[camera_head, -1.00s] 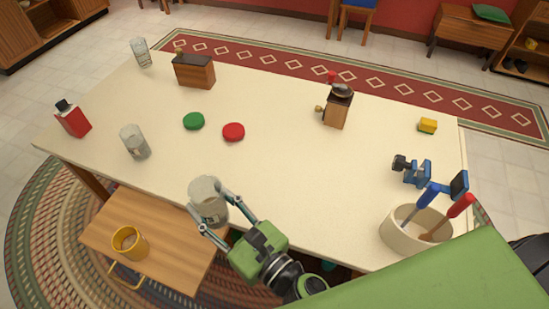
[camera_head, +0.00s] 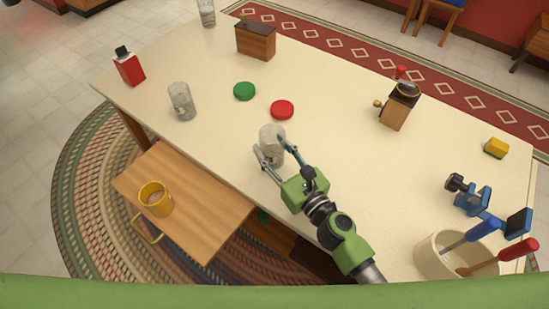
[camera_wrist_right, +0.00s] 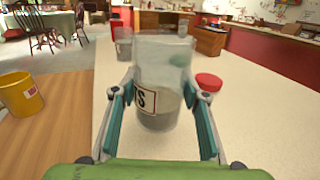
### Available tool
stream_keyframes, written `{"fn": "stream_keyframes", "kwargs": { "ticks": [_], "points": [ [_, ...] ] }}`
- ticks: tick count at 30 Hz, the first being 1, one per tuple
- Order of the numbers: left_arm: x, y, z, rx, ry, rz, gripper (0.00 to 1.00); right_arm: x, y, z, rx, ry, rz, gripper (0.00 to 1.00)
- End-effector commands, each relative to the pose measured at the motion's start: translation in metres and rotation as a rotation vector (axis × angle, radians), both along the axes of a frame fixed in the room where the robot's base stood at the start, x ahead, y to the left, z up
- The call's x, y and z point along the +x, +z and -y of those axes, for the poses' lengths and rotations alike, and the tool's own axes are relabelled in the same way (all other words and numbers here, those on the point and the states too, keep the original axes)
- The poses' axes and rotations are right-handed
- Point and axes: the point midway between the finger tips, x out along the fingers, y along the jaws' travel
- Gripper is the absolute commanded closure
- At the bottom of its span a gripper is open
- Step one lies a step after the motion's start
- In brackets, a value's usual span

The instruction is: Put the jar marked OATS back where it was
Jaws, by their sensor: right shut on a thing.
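My right gripper (camera_head: 269,149) is shut around a clear jar (camera_head: 271,133) with grey contents, over the table between the front edge and the red lid. A green lid (camera_head: 244,91) and a red lid (camera_head: 282,110) lie flat beyond the held jar. My left gripper is not in view.
A yellow mug (camera_head: 154,198) stands on a lower wooden surface (camera_head: 205,205) at front left. A red bottle (camera_head: 129,67), wooden box (camera_head: 256,41), grinder (camera_head: 400,106) and utensil crock (camera_head: 440,258) stand around the table (camera_head: 340,80).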

Motion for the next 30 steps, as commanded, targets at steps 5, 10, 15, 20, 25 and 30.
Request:
{"fn": "stream_keyframes", "kwargs": {
  "ticks": [5,10,15,20,25,30],
  "points": [
    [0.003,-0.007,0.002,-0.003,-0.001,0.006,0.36,0.010,-0.012,0.003,-0.001,-0.001,0.003,0.84],
    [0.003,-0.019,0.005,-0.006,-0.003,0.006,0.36,0.012,-0.038,0.003,0.003,-0.002,-0.002,0.84],
    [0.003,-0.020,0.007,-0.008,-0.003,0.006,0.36,0.012,-0.045,0.004,0.000,0.000,0.002,0.84],
    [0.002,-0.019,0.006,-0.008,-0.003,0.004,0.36,0.012,-0.044,0.003,-0.001,0.000,0.002,0.84],
    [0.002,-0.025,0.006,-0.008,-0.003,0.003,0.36,0.012,-0.049,0.004,-0.001,0.000,0.002,0.84],
    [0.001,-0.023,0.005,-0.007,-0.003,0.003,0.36,0.012,-0.048,0.004,-0.002,0.000,0.001,0.42]
  ]
}}
